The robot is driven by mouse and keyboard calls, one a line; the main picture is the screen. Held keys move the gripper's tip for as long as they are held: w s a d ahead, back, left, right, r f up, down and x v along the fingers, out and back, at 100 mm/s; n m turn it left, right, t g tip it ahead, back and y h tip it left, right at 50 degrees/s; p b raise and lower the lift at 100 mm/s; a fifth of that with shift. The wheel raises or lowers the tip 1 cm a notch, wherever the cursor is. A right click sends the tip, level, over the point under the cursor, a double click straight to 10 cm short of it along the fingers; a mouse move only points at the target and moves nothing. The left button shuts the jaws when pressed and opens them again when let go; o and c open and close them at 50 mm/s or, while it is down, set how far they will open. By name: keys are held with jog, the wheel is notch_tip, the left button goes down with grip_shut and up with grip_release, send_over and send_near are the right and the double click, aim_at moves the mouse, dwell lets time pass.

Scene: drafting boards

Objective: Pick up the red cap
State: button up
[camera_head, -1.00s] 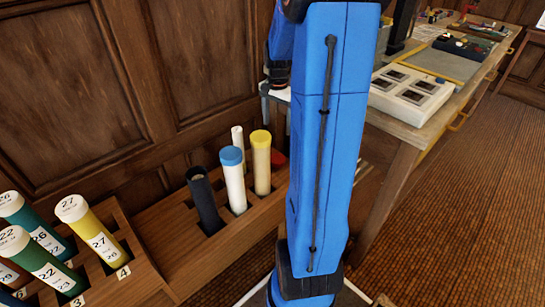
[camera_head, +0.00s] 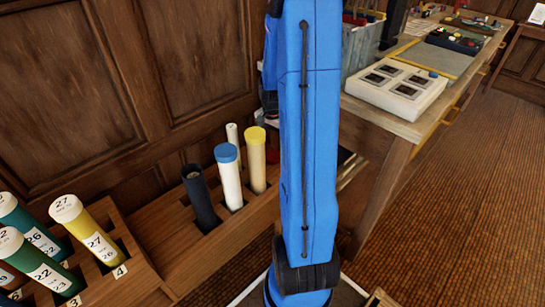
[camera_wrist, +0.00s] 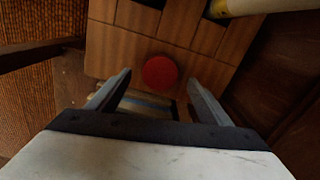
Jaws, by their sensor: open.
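The red cap (camera_wrist: 160,73) is a round red disc in the wrist view. It lies at the edge of the wooden rack (camera_wrist: 128,48). My gripper (camera_wrist: 160,82) is open in the wrist view, with one finger on each side below the cap and nothing between them touching it. From this view I cannot tell how far the fingers are from the cap. In the head view my blue arm hides the cap and my gripper.
The rack holds a black tube (camera_head: 199,196), a blue-capped tube (camera_head: 228,176), a yellow-topped tube (camera_head: 255,160) and a thin pale tube (camera_head: 233,138). Numbered tubes (camera_head: 90,232) stand at left. A wooden table (camera_head: 385,122) with a white box (camera_head: 396,88) is at right.

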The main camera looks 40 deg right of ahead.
aim_at(272, 155)
notch_tip(272, 155, down, 4)
jog(key=shift+f, duration=0.1)
jog(key=c, duration=1.1)
jog(key=shift+r, duration=0.2)
